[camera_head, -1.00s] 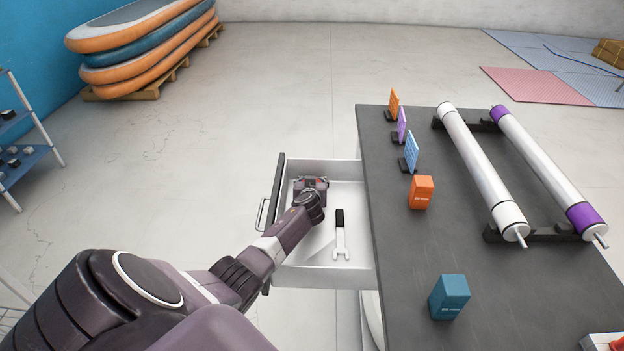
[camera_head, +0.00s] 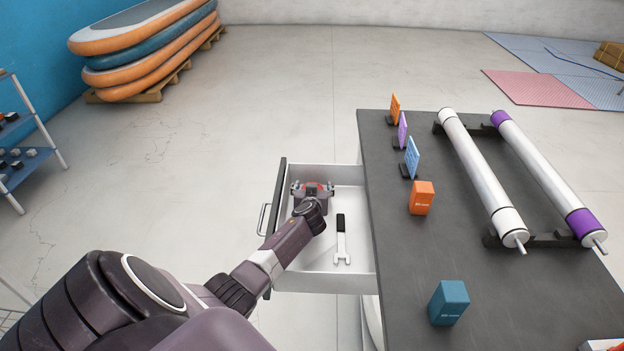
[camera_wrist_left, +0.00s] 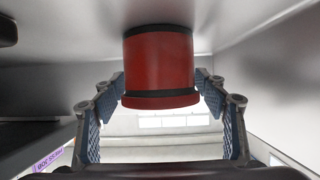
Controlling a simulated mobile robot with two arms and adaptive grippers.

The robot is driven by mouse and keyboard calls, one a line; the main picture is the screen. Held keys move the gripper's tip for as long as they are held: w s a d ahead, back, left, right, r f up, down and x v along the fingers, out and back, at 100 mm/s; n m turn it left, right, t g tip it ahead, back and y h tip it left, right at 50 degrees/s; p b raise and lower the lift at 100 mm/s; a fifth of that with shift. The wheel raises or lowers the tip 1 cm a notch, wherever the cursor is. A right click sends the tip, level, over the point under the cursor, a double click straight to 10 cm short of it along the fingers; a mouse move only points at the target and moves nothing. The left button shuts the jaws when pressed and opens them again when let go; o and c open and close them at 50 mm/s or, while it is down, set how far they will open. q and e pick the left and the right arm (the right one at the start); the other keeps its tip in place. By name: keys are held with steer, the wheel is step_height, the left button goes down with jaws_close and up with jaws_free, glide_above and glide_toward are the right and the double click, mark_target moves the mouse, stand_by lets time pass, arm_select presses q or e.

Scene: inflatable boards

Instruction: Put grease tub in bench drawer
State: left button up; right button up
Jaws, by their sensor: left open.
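The grease tub (camera_wrist_left: 160,65), red with dark bands at both ends, stands on the drawer floor in the left wrist view, which looks upside down. In the head view only a bit of its red shows between my fingers. The bench drawer (camera_head: 351,203) is pulled out to the left of the bench (camera_head: 400,280). My left gripper (camera_head: 313,187) is inside the drawer's far part. Its fingers are open on both sides of the tub, with gaps visible in the left wrist view (camera_wrist_left: 160,92). My right gripper is not in view.
A wrench (camera_head: 341,238) with a black handle lies in the drawer, right of my gripper. An orange box (camera_head: 422,198), a teal box (camera_head: 449,303), small upright cards and two rollers (camera_head: 483,175) are on the bench. Floor left of the drawer is clear.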

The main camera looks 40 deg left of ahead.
arm_select(q)
steer(key=p+v, duration=0.1)
steer(key=v, duration=0.8)
steer(key=shift+s+d+r, duration=0.1)
steer(key=shift+s+r, duration=0.05)
steer(key=shift+s, duration=0.05)
